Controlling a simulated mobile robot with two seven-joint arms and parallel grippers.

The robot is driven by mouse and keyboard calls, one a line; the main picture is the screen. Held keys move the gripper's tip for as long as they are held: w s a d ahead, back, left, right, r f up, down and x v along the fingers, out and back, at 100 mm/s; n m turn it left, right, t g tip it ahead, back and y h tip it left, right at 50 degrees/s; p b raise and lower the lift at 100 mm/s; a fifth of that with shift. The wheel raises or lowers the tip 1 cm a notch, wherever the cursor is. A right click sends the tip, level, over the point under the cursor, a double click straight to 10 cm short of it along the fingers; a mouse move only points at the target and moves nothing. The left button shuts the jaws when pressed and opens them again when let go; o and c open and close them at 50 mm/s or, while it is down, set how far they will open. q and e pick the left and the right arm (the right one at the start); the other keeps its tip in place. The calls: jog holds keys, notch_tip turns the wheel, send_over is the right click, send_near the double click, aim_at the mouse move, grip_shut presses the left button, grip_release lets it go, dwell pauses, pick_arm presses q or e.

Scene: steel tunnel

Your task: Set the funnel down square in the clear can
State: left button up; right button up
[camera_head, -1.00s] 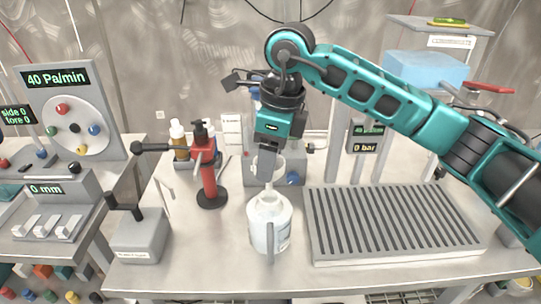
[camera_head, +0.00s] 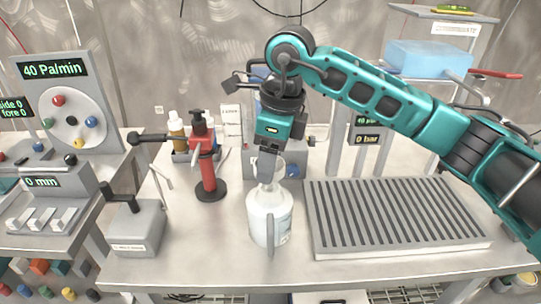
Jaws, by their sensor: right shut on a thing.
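The clear can (camera_head: 270,226), a pale translucent jug with a handle on its near side, stands upright on the steel bench. My right gripper (camera_head: 267,177) points down over the can's mouth and is shut on the funnel (camera_head: 270,187). The funnel is whitish and small in view, partly hidden by the fingers. Its lower part is at the can's mouth; I cannot tell how deep it sits or whether it is square. My left gripper is not in view.
A red hand pump (camera_head: 207,165) stands left of the can. A grey slatted tray (camera_head: 397,216) lies close on the right. A grey box with a lever (camera_head: 137,228) is at the front left. Bottles (camera_head: 177,135) and a grey unit stand behind.

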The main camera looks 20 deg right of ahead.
jog(key=shift+f, duration=0.15)
dwell(0.3)
jog(key=shift+f+b, duration=0.85)
jog(key=shift+f, duration=0.1)
jog(key=o, duration=1.3)
jog(key=shift+r, duration=0.2)
